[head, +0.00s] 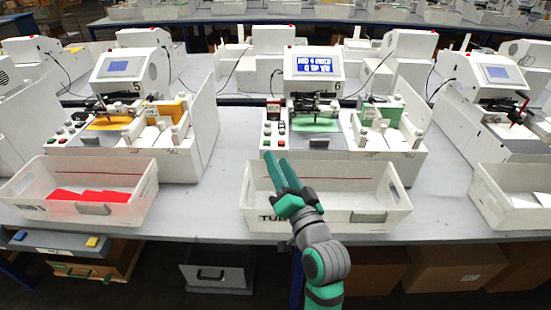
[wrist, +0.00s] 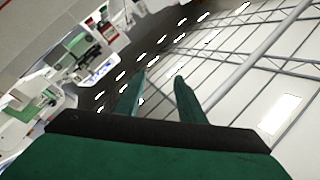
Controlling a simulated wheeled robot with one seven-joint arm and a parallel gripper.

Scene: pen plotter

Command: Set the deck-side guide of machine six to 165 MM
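Machine six (head: 318,140) is the white plotter in the middle of the head view, marked 6, with a lit blue screen (head: 315,64) whose text is too small to read. A green sheet (head: 314,125) lies on its deck, and green stock (head: 380,112) is at its right among white guide blocks (head: 392,136). I cannot tell which part is the deck-side guide or read its scale. My gripper (head: 279,162) is raised in front of the machine, over the left part of its tub. In the wrist view, its green fingers (wrist: 160,80) are apart and empty.
A white tub (head: 345,215) stands before machine six, partly hidden by my arm. Machine five (head: 130,140) and its tub of red sheets (head: 55,207) stand at left; another machine (head: 500,140) stands at right. Bare grey table (head: 213,190) shows between the tubs.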

